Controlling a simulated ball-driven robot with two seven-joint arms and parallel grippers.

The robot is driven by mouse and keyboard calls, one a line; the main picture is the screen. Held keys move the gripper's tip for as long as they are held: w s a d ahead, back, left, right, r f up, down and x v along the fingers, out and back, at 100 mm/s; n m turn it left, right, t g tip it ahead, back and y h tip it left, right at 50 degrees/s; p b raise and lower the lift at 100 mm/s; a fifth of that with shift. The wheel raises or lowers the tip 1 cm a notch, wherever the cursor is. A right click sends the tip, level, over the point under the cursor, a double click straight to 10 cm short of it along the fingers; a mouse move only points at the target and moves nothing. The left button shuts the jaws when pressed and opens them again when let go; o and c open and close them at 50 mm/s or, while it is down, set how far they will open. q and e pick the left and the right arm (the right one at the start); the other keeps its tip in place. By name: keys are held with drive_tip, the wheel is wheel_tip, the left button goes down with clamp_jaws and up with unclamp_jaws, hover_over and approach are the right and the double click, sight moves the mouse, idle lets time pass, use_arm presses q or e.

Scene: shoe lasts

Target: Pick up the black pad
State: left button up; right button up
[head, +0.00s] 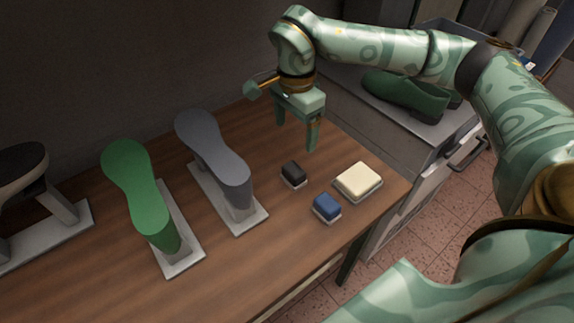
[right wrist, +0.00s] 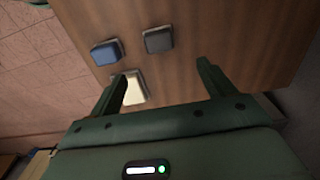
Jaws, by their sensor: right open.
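The black pad (head: 293,172) is a small dark block on a light base, lying on the wooden table (head: 300,255) toward its right end. In the right wrist view the black pad (right wrist: 158,40) looks dark grey and lies ahead of the fingers, between their lines. My right gripper (head: 296,135) is open and empty, fingers pointing down, above and behind the pad. Its two fingers (right wrist: 160,80) stand wide apart in the right wrist view, and neither touches the pad. My left gripper does not show.
A blue pad (head: 327,207) and a larger cream pad (head: 358,181) lie close to the black pad. A grey last (head: 213,150), a green last (head: 135,185) and a dark last (head: 25,165) stand to the left. A green shoe (head: 405,95) rests on a cabinet behind.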

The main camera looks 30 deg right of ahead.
drive_tip(key=b, duration=0.2)
hover_over(294, 169)
wheel_tip(294, 169, down, 8)
drive_tip(key=shift+w+d+f, duration=0.1)
drive_tip(key=shift+w, duration=0.05)
drive_tip(key=shift+f+b, duration=0.3)
drive_tip(key=shift+f, duration=0.45)
wheel_tip(294, 169, down, 4)
drive_tip(key=shift+f+b, duration=0.25)
drive_tip(key=shift+b, duration=0.55)
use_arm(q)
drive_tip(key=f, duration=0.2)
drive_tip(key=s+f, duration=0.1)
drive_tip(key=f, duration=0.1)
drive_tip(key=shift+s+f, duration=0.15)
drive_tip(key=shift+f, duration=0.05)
use_arm(e)
drive_tip(key=shift+r, duration=0.15)
drive_tip(key=c, duration=1.1)
drive_tip(key=shift+r, duration=0.1)
